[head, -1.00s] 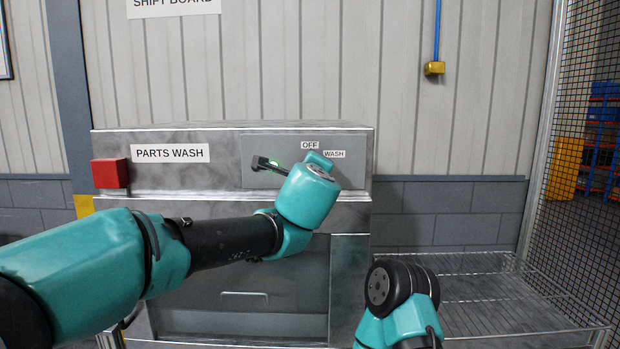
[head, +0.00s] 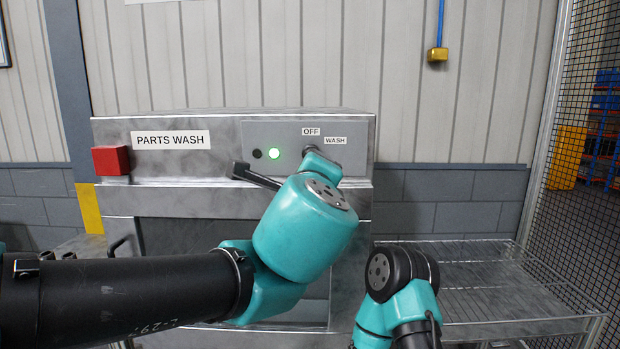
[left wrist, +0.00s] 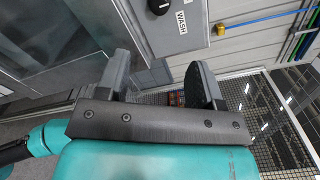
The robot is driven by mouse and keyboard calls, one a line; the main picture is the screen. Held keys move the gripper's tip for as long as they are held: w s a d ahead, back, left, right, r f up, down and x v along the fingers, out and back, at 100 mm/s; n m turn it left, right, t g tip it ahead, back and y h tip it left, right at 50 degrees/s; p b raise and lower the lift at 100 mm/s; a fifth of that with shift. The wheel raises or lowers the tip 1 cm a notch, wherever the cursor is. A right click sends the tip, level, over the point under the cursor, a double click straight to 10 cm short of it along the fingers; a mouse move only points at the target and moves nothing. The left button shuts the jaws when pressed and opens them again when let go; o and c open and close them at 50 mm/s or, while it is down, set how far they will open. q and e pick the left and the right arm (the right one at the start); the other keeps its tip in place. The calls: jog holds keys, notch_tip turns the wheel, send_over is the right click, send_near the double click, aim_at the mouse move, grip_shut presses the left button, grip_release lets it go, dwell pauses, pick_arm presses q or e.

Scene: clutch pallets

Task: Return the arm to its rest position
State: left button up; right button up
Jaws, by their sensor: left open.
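My left arm (head: 120,295) reaches in from the left in the head view, its teal wrist in front of the parts wash machine (head: 225,187). In the left wrist view the left gripper (left wrist: 160,75) is open, its two dark fingers apart with nothing between them. The machine's dark dial (left wrist: 159,6) shows beyond the fingers, clear of them, beside the WASH label (left wrist: 182,22). My right arm (head: 400,290) shows only in part at the lower right of the head view; its gripper is out of view.
A green lamp (head: 273,154) is lit on the panel, beside a dark one (head: 257,154). A red box (head: 111,160) sits on the machine's left front. A wire rack (head: 490,275) stands empty at the right, with a mesh fence (head: 585,190) beyond it.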

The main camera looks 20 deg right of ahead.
pick_arm(q)
jog(key=shift+s+a, duration=0.25)
jog(key=shift+s, duration=0.3)
jog(key=w+a+f+n+g+y, duration=0.1)
jog(key=w+a+f+n+g, duration=0.2)
jog(key=f, duration=0.6)
jog(key=w+a+f+n+g+y, duration=0.1)
jog(key=w+a+f+g+y, duration=0.3)
jog(key=f, duration=0.6)
jog(key=w+a+f+n+g+h, duration=0.1)
jog(key=w+a+f+n, duration=0.1)
jog(key=w+f, duration=0.5)
jog(key=s+a+f+n+g, duration=0.15)
jog(key=a+f, duration=0.25)
jog(key=f, duration=0.4)
jog(key=s+a+f+n+g, duration=0.1)
jog(key=a+f+n+g, duration=0.2)
jog(key=f, duration=0.5)
jog(key=s+a+f+n+g, duration=0.1)
jog(key=s+a+f+n, duration=0.1)
jog(key=a+f, duration=0.45)
jog(key=s+a+f+n+g, duration=0.1)
jog(key=s+a+f+n, duration=0.7)
jog(key=f, duration=0.4)
jog(key=s+a+f+n+g+h, duration=0.1)
jog(key=s+a+f+n, duration=0.8)
jog(key=f, duration=0.4)
jog(key=shift+s+a, duration=0.45)
jog(key=shift+s, duration=0.4)
